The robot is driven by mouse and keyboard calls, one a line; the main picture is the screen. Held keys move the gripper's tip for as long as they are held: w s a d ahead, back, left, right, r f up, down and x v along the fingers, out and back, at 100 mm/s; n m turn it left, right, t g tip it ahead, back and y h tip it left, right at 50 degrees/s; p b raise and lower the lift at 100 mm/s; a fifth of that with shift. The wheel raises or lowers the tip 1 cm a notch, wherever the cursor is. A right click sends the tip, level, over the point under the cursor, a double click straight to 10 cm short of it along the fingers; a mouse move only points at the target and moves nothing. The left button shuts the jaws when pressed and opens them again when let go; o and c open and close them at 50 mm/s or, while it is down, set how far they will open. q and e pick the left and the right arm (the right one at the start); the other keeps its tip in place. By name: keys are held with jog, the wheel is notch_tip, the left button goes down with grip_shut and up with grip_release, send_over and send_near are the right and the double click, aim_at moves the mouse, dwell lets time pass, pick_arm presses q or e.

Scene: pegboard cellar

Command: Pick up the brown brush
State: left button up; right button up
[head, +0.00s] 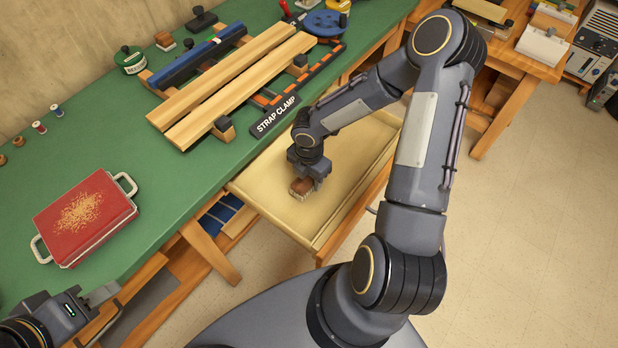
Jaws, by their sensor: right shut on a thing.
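The brown brush (301,189), a small block with a brown back and pale bristles, is in the open drawer. My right gripper (304,182) reaches down into the drawer from above and is shut on the brush. The gripper hides part of the brush, and I cannot tell whether the bristles touch the drawer floor. My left gripper (112,305) is at the lower left, beside the bench's front edge. Its fingers are apart with nothing between them.
The open drawer (345,158) has raised walls around the brush. Another small brown-topped block (165,40) lies behind.

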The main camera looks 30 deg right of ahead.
jog(key=s+a+r+p, duration=0.1)
jog(key=s+a+r, duration=0.1)
jog(key=s+r, duration=1)
jog(key=shift+s+a, duration=0.2)
jog(key=shift+s, duration=0.75)
jog(key=o, duration=0.4)
jog(key=shift+c, duration=1.3)
